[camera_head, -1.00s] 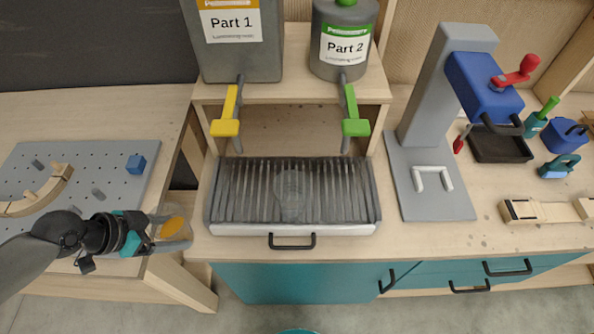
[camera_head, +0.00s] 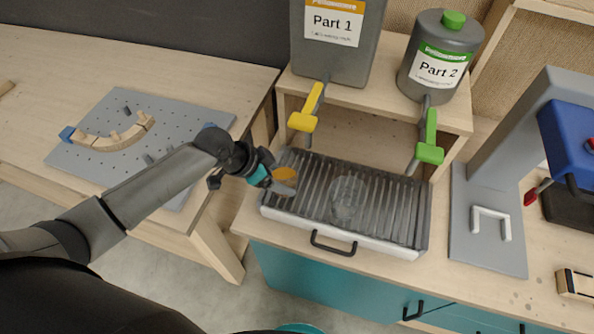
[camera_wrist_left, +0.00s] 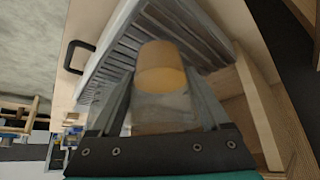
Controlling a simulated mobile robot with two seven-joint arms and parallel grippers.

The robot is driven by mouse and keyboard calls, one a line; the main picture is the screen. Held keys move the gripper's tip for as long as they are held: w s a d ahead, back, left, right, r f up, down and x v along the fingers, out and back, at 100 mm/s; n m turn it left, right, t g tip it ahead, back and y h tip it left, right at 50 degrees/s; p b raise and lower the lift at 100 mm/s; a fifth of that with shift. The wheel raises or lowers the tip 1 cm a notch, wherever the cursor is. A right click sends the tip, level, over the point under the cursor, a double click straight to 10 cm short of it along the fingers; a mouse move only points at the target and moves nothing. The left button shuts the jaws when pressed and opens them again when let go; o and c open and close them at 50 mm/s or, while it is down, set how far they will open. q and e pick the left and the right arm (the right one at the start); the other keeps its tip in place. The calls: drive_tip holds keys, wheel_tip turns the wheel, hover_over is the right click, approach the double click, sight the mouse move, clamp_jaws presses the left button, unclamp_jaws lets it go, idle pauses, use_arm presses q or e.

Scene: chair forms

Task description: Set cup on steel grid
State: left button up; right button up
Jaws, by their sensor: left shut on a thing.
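My left gripper (camera_head: 286,180) is shut on a small cup (camera_head: 285,173) that looks orange. In the left wrist view the cup (camera_wrist_left: 163,70) sits between the two fingers, with its orange end toward the grid. The steel grid (camera_head: 395,215) is a ribbed grey tray on the bench below the dispensers. It also shows in the left wrist view (camera_wrist_left: 112,66). The gripper and cup are at the grid's left end; I cannot tell whether the cup touches it. A faint see-through round shape (camera_head: 348,198) shows at the grid's middle. My right gripper is not in view.
Above the grid stand the Part 1 container (camera_head: 335,55) and the Part 2 container (camera_head: 440,60). Yellow (camera_head: 306,110) and green (camera_head: 428,140) tap handles hang over its back. A blue-grey press (camera_head: 520,140) stands right. A pegboard (camera_head: 185,115) lies left.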

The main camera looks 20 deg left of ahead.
use_arm(q)
drive_tip(key=w+d, duration=0.3)
drive_tip(key=shift+w+d, duration=0.15)
drive_tip(key=shift+d, duration=0.1)
drive_tip(key=shift+a+f, duration=0.1)
drive_tip(key=shift+f, duration=0.5)
drive_tip(key=shift+a+f, duration=0.1)
drive_tip(key=shift+f, duration=0.05)
drive_tip(key=shift+f, duration=0.15)
drive_tip(key=o, duration=0.8)
drive_tip(key=shift+o, duration=0.2)
drive_tip(key=shift+s+a+r+p, duration=0.25)
drive_tip(key=shift+s+r+p, duration=0.05)
drive_tip(key=shift+r, duration=0.3)
drive_tip(key=p+v, duration=0.1)
drive_tip(key=v, duration=1)
drive_tip(key=shift+d, duration=0.1)
